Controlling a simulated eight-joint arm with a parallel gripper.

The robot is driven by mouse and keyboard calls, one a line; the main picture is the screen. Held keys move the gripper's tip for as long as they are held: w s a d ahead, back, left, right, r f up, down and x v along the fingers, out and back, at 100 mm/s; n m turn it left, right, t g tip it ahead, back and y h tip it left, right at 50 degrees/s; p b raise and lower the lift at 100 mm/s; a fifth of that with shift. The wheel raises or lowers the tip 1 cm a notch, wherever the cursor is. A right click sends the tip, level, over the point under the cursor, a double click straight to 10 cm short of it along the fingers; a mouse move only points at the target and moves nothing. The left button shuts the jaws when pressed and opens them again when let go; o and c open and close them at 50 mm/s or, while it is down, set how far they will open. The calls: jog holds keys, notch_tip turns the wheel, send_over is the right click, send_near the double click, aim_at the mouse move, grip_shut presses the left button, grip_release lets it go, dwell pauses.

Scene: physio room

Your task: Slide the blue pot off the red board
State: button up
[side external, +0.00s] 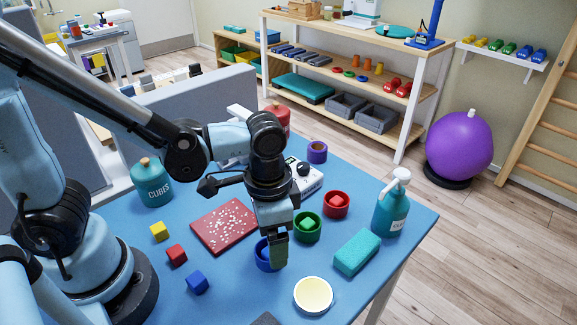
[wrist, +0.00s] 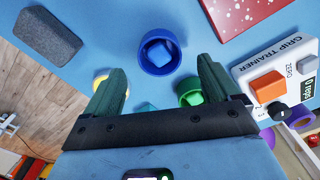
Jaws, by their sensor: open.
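The blue pot (side external: 262,259) stands on the blue table, off the red board and apart from its near right corner. It also shows in the wrist view (wrist: 145,61), upright, with a blue cube inside. The red board (side external: 218,229) lies flat with white speckles and nothing on it; part of it shows at the top right of the wrist view (wrist: 232,14). My gripper (side external: 278,252) is open and empty, pointing down by the pot and partly hiding it in the side view. In the wrist view the pot lies just beyond the spread fingertips (wrist: 161,66); the height gap is unclear.
A green pot (side external: 307,228) and a red pot (side external: 336,205) stand close to the right. Small cubes (side external: 176,254) lie left. A grip trainer (side external: 306,180) is behind.

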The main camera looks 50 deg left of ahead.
notch_tip(320, 180, up, 9)
jog(key=shift+f, duration=0.2)
dwell(0.3)
jog(key=w+a+n+t, duration=0.3)
jog(key=a+n+t, duration=0.2)
jog(key=a, duration=0.7)
jog(key=shift+w+a+r+t, duration=0.15)
jog(key=shift+a+t, duration=0.15)
jog(key=shift+t, duration=0.8)
